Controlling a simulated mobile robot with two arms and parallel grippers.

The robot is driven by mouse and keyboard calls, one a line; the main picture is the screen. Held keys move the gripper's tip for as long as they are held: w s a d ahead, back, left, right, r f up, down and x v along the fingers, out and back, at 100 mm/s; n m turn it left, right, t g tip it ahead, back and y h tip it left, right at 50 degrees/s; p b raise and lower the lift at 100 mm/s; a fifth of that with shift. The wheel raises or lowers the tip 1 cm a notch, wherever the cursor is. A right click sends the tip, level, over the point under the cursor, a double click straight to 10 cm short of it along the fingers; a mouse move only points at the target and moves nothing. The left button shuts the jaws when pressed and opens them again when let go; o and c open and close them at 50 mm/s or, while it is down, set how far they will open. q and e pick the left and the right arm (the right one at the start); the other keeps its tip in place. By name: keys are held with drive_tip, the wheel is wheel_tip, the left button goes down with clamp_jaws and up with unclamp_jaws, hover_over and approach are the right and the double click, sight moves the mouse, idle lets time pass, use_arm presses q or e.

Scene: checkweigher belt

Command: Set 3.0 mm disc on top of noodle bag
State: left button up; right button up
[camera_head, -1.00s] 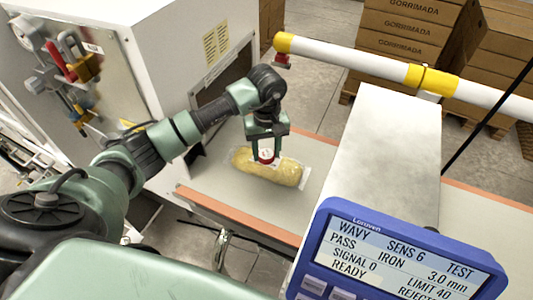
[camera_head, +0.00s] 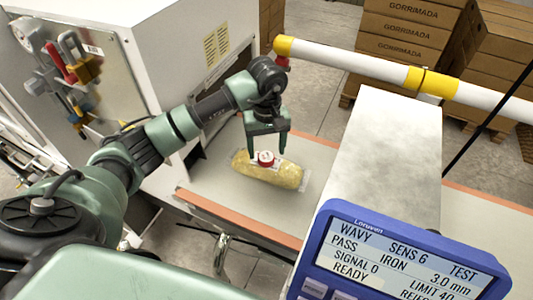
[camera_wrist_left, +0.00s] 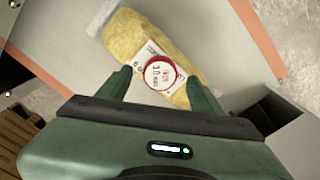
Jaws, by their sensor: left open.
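The noodle bag (camera_head: 283,173), a clear pack of yellow noodles, lies flat on the belt (camera_head: 218,183). The 3.0 mm disc (camera_head: 265,158), red-rimmed with a white printed face, rests on top of the bag, over its pale label. In the left wrist view the disc (camera_wrist_left: 160,73) shows the marking "3.0 mm", and the bag (camera_wrist_left: 128,38) extends on both sides of it. My left gripper (camera_head: 267,152) is open and empty above the disc, its fingers apart on either side and clear of it. My right gripper is not in view.
A grey metal housing (camera_head: 388,150) stands right of the bag, with a blue display unit (camera_head: 398,258) in front. A white cabinet (camera_head: 180,60) stands at left. A white and yellow rail (camera_head: 350,62) crosses behind. Bare belt surrounds the bag.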

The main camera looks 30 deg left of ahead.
sight(266, 157)
use_arm(q)
wheel_tip(266, 157, up, 10)
drive_tip(key=b, duration=0.2)
drive_tip(key=shift+s+f, duration=0.1)
drive_tip(key=shift+f, duration=0.05)
idle(0.4)
